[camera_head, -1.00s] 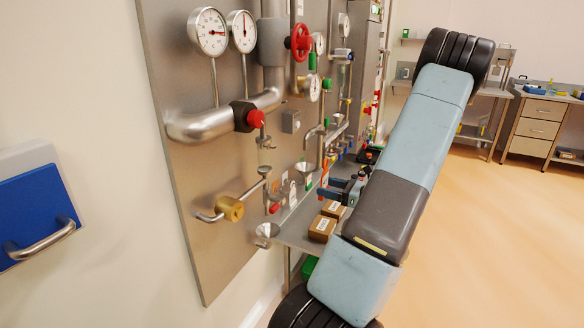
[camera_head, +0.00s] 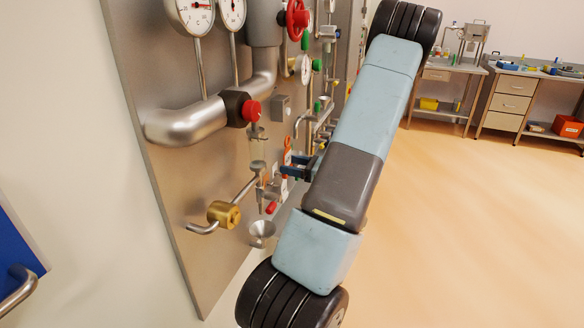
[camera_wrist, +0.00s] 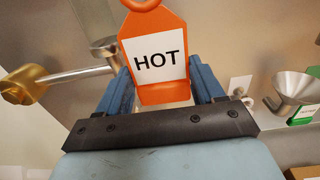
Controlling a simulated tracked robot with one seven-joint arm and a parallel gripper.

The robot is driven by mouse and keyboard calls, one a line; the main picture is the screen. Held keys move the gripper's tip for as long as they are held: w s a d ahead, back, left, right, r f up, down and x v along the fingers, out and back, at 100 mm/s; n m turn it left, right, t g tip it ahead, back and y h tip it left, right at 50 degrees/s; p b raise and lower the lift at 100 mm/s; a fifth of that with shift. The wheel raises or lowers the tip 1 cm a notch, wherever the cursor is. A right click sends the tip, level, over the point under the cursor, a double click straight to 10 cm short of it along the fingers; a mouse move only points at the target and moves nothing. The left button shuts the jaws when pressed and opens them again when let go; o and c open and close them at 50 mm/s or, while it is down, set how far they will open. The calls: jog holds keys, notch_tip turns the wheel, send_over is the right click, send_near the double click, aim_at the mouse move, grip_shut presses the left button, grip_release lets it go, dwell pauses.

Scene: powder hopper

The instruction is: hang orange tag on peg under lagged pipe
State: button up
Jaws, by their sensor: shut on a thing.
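The orange tag (camera_wrist: 153,93) has a white face reading HOT and a ring at its top, cut off by the frame edge. My gripper (camera_wrist: 160,72) is shut on the tag's lower part, between its blue fingers. In the head view the gripper (camera_head: 297,168) is partly hidden by my arm, close to the steel panel, with an orange sliver of the tag (camera_head: 287,147) at its tip. A thick grey sleeve on a vertical pipe (camera_head: 264,22) may be the lagging. I cannot pick out the peg for certain.
A brass valve body (camera_head: 224,214) on a bent steel pipe sticks out left of the gripper; it also shows in the wrist view (camera_wrist: 27,84). A steel funnel (camera_wrist: 296,88) is to the right. A red-knobbed valve (camera_head: 251,110) is above. The floor at right is clear.

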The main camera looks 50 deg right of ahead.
jog(key=shift+w, duration=0.25)
jog(key=f+x, duration=0.1)
jog(key=x, duration=0.7)
jog(key=shift+f, duration=0.25)
dwell(0.7)
dwell(0.7)
jog(key=o, duration=1.1)
